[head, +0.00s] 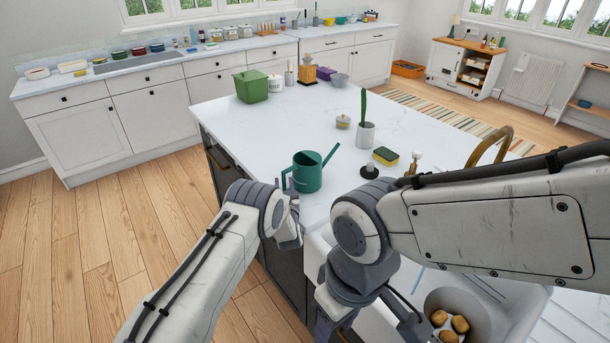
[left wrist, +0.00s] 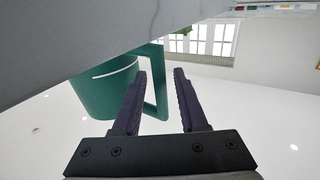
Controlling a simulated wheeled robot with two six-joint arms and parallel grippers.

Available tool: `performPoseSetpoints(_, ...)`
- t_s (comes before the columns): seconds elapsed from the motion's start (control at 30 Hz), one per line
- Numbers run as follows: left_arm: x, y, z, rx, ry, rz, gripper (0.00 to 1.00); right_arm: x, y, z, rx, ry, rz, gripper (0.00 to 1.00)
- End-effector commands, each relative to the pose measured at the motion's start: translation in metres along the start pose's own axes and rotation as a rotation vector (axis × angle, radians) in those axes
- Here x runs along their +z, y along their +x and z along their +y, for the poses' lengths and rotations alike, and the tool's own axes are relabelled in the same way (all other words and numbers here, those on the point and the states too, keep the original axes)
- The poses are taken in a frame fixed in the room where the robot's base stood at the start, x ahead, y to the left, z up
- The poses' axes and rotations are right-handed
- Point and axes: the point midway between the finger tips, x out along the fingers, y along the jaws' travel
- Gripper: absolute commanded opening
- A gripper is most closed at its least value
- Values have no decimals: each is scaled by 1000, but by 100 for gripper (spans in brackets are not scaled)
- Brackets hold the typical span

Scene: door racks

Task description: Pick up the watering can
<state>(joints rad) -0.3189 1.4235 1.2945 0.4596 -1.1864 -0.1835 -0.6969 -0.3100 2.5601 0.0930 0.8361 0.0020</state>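The green watering can (head: 308,173) stands upright on the white island counter near its left edge. Its spout points right and its handle faces left. My left gripper (head: 291,222) is beside the can on its near side, with its fingers mostly hidden in the head view. In the left wrist view the two dark fingers (left wrist: 160,90) are apart, and the can's handle (left wrist: 158,88) shows between and beyond them; contact cannot be told. The can's body also shows in that view (left wrist: 103,92). My right arm reaches in from the right, bent downward over the sink; its gripper is unclear.
A cactus pot (head: 365,134), a sponge (head: 386,156) and a black stopper (head: 369,171) stand right of the can. A green canister (head: 251,86) is farther back. A bowl with potatoes (head: 475,302) is at lower right.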

Motion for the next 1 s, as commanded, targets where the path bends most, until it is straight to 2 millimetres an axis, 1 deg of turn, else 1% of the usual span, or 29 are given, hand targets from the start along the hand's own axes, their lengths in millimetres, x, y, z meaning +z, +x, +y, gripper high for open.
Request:
performPoseSetpoints(0.03,0,0,0,0,0,0,19,0,0,0,0,0,0,50)
performPoseSetpoints(0.07,0,0,0,0,0,0,7,0,0,0,0,0,0,50)
performPoseSetpoints(0.1,0,0,0,0,0,0,0,0,0,0,0,0,0,50)
performPoseSetpoints(0.43,-2,0,0,0,-1,3,0,0,0,0,0,0,0,50)
performPoseSetpoints(0.57,-5,0,0,0,-1,3,0,0,2,0,0,0,0,50)
performPoseSetpoints(0.73,-20,0,0,0,-2,5,0,0,9,1,0,0,0,50)
performPoseSetpoints(0.87,-42,1,0,0,-3,8,0,1,19,1,0,-1,0,50)
performPoseSetpoints(0.9,-46,-6,10,6,-2,5,0,1,22,2,0,-1,0,50)
performPoseSetpoints(1.0,-60,-23,28,6,-3,5,0,2,30,2,0,-2,0,50)
